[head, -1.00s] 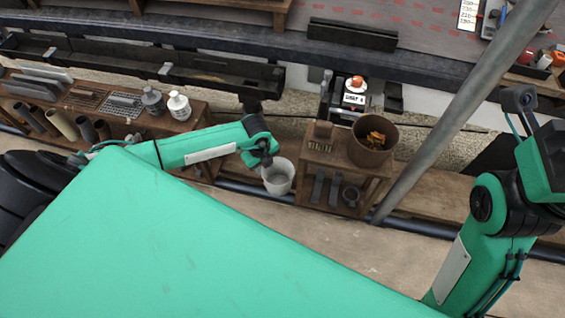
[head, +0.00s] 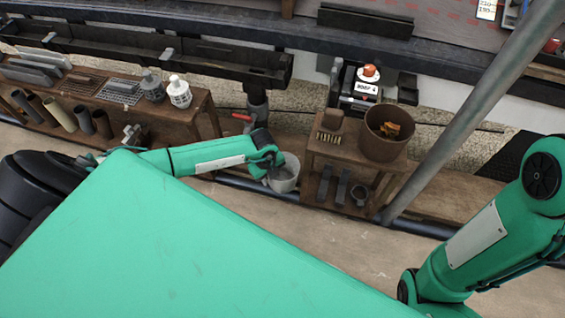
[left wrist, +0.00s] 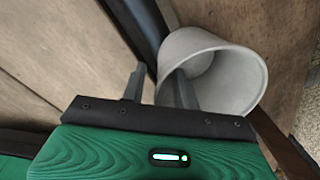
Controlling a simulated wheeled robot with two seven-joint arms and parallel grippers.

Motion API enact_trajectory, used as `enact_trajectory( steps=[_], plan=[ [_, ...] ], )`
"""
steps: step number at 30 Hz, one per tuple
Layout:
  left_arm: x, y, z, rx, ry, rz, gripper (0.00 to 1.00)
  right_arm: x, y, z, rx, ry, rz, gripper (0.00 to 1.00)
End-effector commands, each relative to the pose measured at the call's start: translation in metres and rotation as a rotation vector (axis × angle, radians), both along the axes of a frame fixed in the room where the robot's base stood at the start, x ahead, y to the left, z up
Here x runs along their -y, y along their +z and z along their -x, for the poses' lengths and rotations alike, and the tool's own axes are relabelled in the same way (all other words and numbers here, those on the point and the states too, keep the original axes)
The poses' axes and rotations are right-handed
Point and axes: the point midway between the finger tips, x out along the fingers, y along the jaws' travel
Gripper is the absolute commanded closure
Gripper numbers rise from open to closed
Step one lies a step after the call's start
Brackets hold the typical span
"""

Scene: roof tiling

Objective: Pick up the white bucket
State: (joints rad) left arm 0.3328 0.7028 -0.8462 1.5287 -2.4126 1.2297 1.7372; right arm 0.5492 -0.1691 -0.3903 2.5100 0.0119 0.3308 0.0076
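The white bucket (head: 287,178) stands on the floor beside a small wooden stand, and shows large in the left wrist view (left wrist: 232,85). My left gripper (head: 271,177) is at the bucket's left side, near its rim. In the left wrist view my left gripper (left wrist: 158,82) has its two fingers apart, one outside the bucket and one in front of its opening, apparently on either side of the wall. The fingers show a gap, and contact with the wall cannot be told. My right arm is at the right, but its gripper is out of view.
The wooden stand (head: 312,165) holds a brown bucket (head: 372,143). A slanted grey pole (head: 470,115) rises at the right. The floor (head: 330,240) in front is clear.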

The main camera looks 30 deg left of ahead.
Motion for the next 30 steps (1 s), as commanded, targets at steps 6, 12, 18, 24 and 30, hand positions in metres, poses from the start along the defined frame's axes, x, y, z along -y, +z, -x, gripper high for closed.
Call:
enact_trajectory(
  steps=[6,12,18,24,30],
  plan=[
    [0.0,-0.027,0.0,-0.001,0.0,0.0,0.69,-0.001,-0.016,0.004,0.007,0.003,-0.007,0.64],
    [0.0,-0.026,-0.001,-0.001,0.0,0.0,0.69,-0.002,-0.014,0.004,0.007,0.003,-0.007,0.64],
    [0.0,-0.026,-0.001,-0.001,0.0,0.0,0.97,-0.002,-0.014,0.004,0.008,0.003,-0.006,0.64],
    [0.001,-0.026,-0.001,-0.001,0.0,0.0,1.0,-0.002,-0.014,0.004,0.009,0.003,-0.007,0.64],
    [0.0,-0.025,0.0,-0.001,0.0,0.0,1.0,-0.002,-0.013,0.004,0.009,0.003,-0.007,0.64]
  ],
)
